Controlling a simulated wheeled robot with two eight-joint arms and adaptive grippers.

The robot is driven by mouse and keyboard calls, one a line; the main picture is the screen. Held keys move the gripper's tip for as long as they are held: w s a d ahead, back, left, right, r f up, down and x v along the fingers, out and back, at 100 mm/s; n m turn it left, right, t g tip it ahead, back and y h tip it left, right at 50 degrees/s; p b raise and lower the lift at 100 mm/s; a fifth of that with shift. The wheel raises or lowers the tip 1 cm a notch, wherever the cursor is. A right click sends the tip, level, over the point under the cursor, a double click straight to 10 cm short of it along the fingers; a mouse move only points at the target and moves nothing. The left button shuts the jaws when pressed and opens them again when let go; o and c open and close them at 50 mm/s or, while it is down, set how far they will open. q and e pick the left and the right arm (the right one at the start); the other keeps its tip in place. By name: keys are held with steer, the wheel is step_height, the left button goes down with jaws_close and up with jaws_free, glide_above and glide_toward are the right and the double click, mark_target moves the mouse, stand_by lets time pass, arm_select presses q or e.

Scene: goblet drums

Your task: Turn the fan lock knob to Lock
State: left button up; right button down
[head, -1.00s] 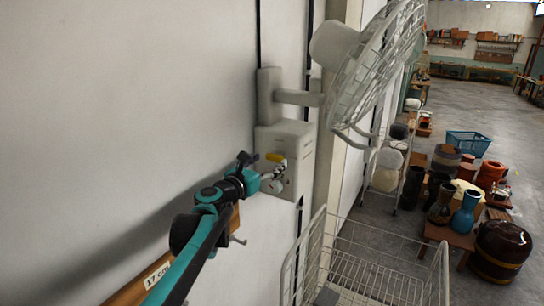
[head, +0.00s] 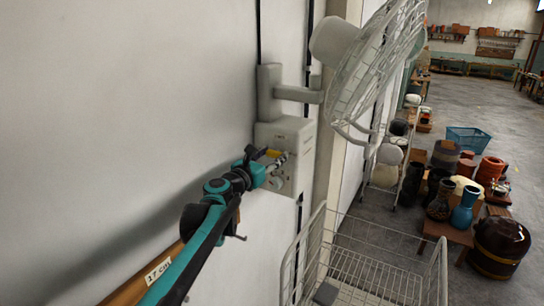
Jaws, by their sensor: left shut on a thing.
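A white wall fan (head: 368,62) hangs on a bracket above a pale control box (head: 299,138) on the wall. A small yellow knob (head: 272,153) sits on the box's front, partly covered by my gripper. My left gripper (head: 279,161) is at the box front, with its fingers shut on the yellow knob. The fingers hide much of the knob, so its exact angle and any Lock marking cannot be read. A pale round part (head: 277,183) shows on the box just below the fingers. My right gripper is not in view.
A white wire basket (head: 372,270) stands below and right of the box. A wooden strip labelled 17 cm (head: 158,271) runs along the wall under my arm.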

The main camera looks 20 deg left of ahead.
arm_select(q)
steer(key=m+b, duration=0.1)
steer(key=m, duration=0.3)
steer(key=shift+d+m, duration=0.1)
steer(key=shift+m, duration=0.2)
steer(key=m+b, duration=0.1)
steer(key=m, duration=0.3)
steer(key=shift+d+f+m, duration=0.1)
steer(key=shift+m, duration=0.2)
steer(key=m, duration=0.4)
steer(key=shift+f, duration=0.1)
steer(key=shift+s+f+m+b, duration=0.1)
steer(key=shift+m+b, duration=0.4)
steer(key=shift+m, duration=1.7)
steer(key=shift+d, duration=0.1)
steer(key=o, duration=1.1)
steer(key=shift+o, duration=0.2)
